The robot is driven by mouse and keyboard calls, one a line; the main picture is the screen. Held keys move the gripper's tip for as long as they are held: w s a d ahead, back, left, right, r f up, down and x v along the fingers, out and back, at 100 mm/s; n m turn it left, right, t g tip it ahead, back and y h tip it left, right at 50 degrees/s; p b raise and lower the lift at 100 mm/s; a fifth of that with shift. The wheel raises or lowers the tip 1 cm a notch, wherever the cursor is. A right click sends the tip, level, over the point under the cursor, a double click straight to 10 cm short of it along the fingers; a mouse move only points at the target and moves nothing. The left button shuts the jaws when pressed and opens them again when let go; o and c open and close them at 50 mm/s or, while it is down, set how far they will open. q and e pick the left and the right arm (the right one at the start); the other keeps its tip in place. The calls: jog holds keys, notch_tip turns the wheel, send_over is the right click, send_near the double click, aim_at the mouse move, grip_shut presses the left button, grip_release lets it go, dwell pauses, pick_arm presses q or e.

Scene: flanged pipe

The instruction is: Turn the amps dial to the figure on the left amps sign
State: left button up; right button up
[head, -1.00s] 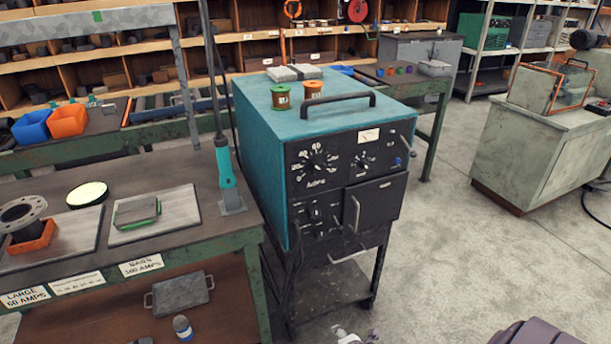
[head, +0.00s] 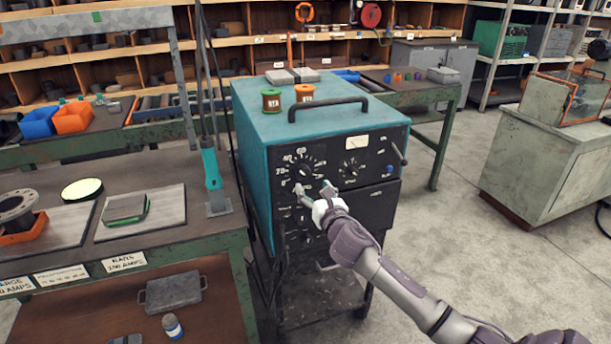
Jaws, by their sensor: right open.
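The amps dial (head: 303,170) is the larger black dial at the upper left of the machine's black front panel, with white figures around it. I cannot tell clearly which figure its pointer meets. My right gripper (head: 313,188) is open and empty, its fingers spread just below the dial's knob. I cannot tell if they touch the panel. The left amps sign (head: 14,285) is on the workbench's front edge, cut by the picture's left border; a second earlier it read "LARGE 60 AMPS". Another amps sign (head: 124,262) is to its right. My left gripper is not in view.
The teal machine (head: 262,130) carries a green spool (head: 271,100), an orange spool (head: 304,93) and a black handle (head: 328,108) on top. A smaller dial (head: 353,169) is right of the amps dial. A workbench (head: 170,173) stands close on the left.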

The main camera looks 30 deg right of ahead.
aim_at(304, 175)
jog(key=x, duration=0.6)
jog(key=shift+w, duration=0.35)
jog(key=c, duration=1.1)
